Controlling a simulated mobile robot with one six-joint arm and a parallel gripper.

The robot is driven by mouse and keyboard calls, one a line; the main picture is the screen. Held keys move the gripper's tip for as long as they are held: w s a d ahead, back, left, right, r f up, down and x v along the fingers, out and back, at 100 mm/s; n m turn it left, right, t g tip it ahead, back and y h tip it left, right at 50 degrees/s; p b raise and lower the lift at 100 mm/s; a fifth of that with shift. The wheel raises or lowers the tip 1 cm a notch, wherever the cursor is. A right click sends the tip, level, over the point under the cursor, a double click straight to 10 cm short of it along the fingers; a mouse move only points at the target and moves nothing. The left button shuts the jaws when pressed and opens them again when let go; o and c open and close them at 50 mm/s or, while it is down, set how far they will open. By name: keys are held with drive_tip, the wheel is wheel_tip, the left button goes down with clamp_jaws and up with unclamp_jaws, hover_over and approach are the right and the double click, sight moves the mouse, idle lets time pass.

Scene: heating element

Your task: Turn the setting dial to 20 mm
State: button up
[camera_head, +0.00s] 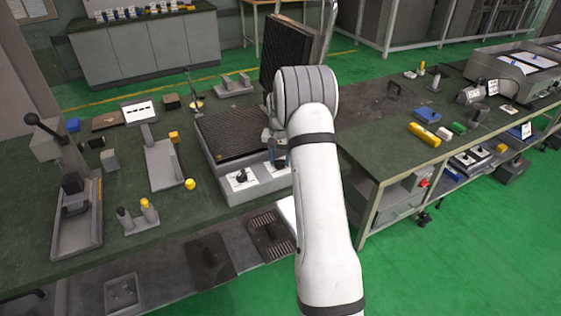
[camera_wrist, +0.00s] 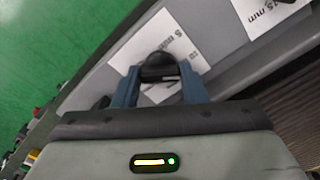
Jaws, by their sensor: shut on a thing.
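The setting dial, a black knob (camera_wrist: 157,65), sits on a white label sheet (camera_wrist: 184,55) on the grey front panel of the heating device. My gripper (camera_wrist: 158,77) has its two blue fingers on either side of the knob, shut on it. Print on the label shows beside the knob, partly covered and only partly legible; I cannot tell which setting the knob points to. In the head view my gripper (camera_head: 279,157) is at the right part of the device's front panel (camera_head: 250,193), and my arm hides much of it.
A second white label (camera_wrist: 262,14) lies farther along the panel; in the head view a knob on a label (camera_head: 241,179) is left of my gripper. The device's dark ribbed plate (camera_head: 232,137) is behind, its lid (camera_head: 288,50) raised. A press (camera_head: 75,190) stands far left.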

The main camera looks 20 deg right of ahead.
drive_tip(key=m+b, duration=0.1)
drive_tip(key=m, duration=0.4)
drive_tip(key=shift+m, duration=0.3)
drive_tip(key=m+b, duration=0.1)
drive_tip(key=m, duration=0.4)
drive_tip(key=shift+m, duration=0.3)
drive_tip(key=m+b, duration=0.1)
drive_tip(key=m, duration=0.4)
drive_tip(key=shift+r, duration=0.1)
drive_tip(key=m, duration=0.6)
drive_tip(key=shift+m, duration=0.3)
drive_tip(key=o, duration=1)
